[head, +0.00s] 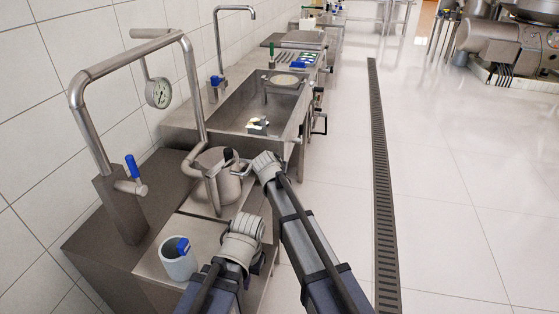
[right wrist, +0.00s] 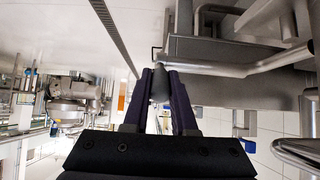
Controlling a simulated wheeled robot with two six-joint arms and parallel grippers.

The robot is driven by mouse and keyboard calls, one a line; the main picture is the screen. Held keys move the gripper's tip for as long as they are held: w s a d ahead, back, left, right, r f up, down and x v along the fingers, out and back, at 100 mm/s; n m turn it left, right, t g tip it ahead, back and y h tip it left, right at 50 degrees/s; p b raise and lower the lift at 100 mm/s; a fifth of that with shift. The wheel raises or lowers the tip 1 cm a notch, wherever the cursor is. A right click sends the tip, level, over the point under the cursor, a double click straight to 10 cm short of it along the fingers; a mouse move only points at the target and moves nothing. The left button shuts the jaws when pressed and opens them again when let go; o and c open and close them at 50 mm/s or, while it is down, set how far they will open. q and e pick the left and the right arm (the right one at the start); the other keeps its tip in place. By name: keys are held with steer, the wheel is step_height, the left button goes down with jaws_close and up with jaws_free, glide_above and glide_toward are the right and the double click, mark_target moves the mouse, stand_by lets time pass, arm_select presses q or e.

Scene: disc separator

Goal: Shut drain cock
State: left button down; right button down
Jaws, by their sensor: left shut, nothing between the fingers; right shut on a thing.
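My right gripper (right wrist: 160,86) is shut on a dark grey grip (right wrist: 159,88) in the right wrist view. The grip sits at the end of a bare metal lever (right wrist: 215,71), which runs right toward the steelwork. I take this lever to be the drain cock's handle, but no label shows. In the head view my right wrist is beside the metal vessel (head: 226,186), and its fingers are hidden. My left gripper (head: 258,264) is low at the front, apart from the vessel. It is shut and empty, mostly hidden by its wrist.
A grey cup (head: 178,266) holds something blue. A long sink (head: 222,128) lies behind the vessel. The floor right of my arms is clear, with a drain grate (head: 381,190).

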steer(key=shift+w+d+r+g+p, duration=0.2)
steer(key=shift+w+r+g+p, duration=0.5)
steer(key=shift+p, duration=0.75)
steer(key=g+p, duration=0.1)
steer(key=w+g+y+p, duration=0.1)
steer(key=p, duration=0.1)
steer(key=r+g+p, duration=0.1)
steer(key=p, duration=0.1)
steer(key=shift+w+d+g+y, duration=0.3)
steer(key=shift+w+g, duration=0.1)
steer(key=g, duration=0.1)
steer(key=w+g+p, duration=0.1)
steer(key=shift+w+d+g+y, duration=0.15)
steer(key=shift+d+g+y, duration=0.15)
steer(key=shift+y, duration=0.1)
steer(key=shift+w+f+g+y+p, duration=0.1)
steer(key=shift+w+g+y+p, duration=0.15)
steer(key=shift+g, duration=0.55)
steer(key=shift+d, duration=0.1)
steer(key=c, duration=0.7)
jaws_free()
